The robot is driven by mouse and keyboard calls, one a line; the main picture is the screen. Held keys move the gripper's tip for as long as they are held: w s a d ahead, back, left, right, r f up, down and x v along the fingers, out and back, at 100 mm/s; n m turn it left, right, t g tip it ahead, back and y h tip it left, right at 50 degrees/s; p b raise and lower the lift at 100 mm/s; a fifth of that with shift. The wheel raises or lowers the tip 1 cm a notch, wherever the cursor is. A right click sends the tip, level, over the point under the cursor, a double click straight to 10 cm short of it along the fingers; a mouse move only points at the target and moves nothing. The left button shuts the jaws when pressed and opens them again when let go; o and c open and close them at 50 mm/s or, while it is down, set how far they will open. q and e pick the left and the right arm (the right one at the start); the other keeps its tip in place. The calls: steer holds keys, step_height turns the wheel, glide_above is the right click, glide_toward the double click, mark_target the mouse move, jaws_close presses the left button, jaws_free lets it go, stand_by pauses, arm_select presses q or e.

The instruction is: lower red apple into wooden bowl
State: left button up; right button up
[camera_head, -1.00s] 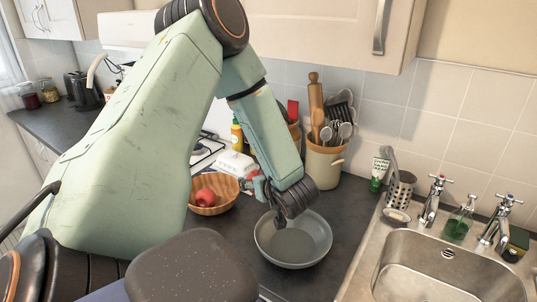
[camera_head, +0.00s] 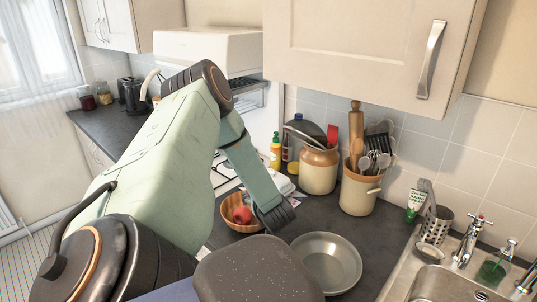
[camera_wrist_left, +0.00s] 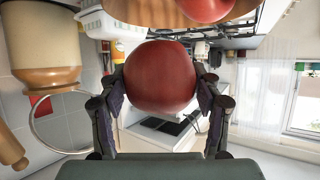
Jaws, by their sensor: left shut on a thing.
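The wooden bowl (camera_head: 229,217) stands on the dark counter in the middle of the head view, with a red apple (camera_head: 241,215) showing at it. My left gripper (camera_wrist_left: 160,90) is shut on a red apple (camera_wrist_left: 160,78), gripped between both fingers in the left wrist view. That view looks upside down. The bowl (camera_wrist_left: 140,13) appears at its top edge, with another red fruit (camera_wrist_left: 205,7) in it. The held apple appears apart from that fruit. In the head view my left arm hides the fingertips. My right gripper is not in view.
A grey round dish (camera_head: 328,262) sits on the counter just right of my left wrist. A brown-and-cream jar (camera_head: 319,170) and a utensil crock (camera_head: 360,190) stand behind. The sink (camera_head: 440,284) is at the right. A wall cupboard (camera_head: 365,50) hangs above.

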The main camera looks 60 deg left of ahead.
arm_select(q)
steer(key=shift+s+a+f, duration=0.2)
steer(key=shift+a, duration=0.35)
steer(key=shift+w+a, duration=0.1)
steer(key=shift+w+a, duration=0.15)
steer(key=shift+a, duration=0.5)
steer(key=shift+f, duration=0.1)
steer(key=shift+f+b, duration=1.8)
steer(key=shift+f, duration=0.15)
steer(key=shift+d+f+b, duration=0.15)
steer(key=shift+f+b, duration=0.2)
steer(key=shift+f, duration=0.1)
